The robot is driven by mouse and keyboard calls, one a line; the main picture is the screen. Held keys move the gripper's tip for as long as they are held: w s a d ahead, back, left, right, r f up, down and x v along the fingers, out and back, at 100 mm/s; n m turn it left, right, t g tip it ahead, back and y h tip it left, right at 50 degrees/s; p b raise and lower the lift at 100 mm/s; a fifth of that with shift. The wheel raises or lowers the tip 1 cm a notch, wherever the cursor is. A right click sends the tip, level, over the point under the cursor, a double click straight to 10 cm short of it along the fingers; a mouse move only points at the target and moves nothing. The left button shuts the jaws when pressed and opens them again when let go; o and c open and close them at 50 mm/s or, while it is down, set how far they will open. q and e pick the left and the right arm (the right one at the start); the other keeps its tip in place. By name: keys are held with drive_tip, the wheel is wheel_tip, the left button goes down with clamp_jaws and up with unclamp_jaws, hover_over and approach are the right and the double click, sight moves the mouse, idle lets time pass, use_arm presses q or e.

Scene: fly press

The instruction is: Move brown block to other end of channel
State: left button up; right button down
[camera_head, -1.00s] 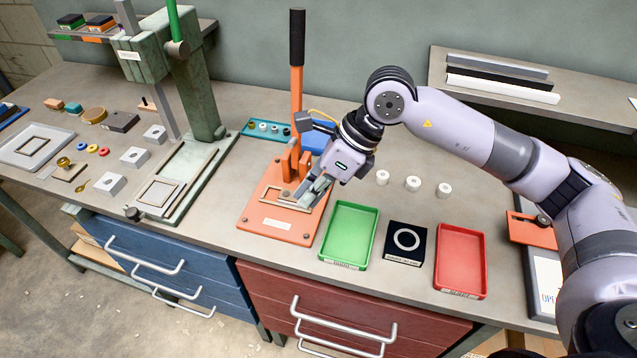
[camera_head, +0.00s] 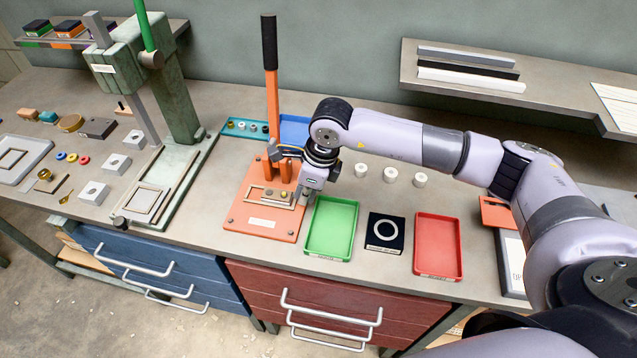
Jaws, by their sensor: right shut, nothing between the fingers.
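On the orange press base (camera_head: 255,222) a tan-framed channel (camera_head: 258,204) runs left to right. A small dull brownish piece (camera_head: 269,194) sits near its middle, and a small yellowish piece (camera_head: 284,195) sits towards its right end. They are too small for me to tell which is the brown block. My right gripper (camera_head: 303,197) is shut and empty, pointing down at the right edge of the press base, just right of the channel. My left gripper is not in view.
The upright lever (camera_head: 271,90) stands behind the channel. A green tray (camera_head: 331,228), a black ring pad (camera_head: 386,233) and a red tray (camera_head: 438,246) lie to the right. Several white cylinders (camera_head: 390,174) stand behind them. A green press (camera_head: 165,100) stands left.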

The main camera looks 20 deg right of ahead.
sight(280, 197)
drive_tip(key=shift+w+a, duration=0.4)
drive_tip(key=shift+a, duration=0.2)
drive_tip(key=shift+w+a+f, duration=0.1)
drive_tip(key=shift+f, duration=0.05)
drive_tip(key=a+b, duration=0.1)
drive_tip(key=b, duration=0.1)
drive_tip(key=w+a+b, duration=0.1)
drive_tip(key=shift+w+a+f+b, duration=0.15)
drive_tip(key=shift+w+a+b, duration=0.05)
drive_tip(key=shift+w+b, duration=0.15)
drive_tip(key=shift+w+a+r+b, duration=0.2)
drive_tip(key=shift+w+a+b, duration=0.1)
drive_tip(key=shift+a, duration=0.1)
drive_tip(key=shift+s+r, duration=0.1)
drive_tip(key=shift+s, duration=0.05)
drive_tip(key=shift+d, duration=0.1)
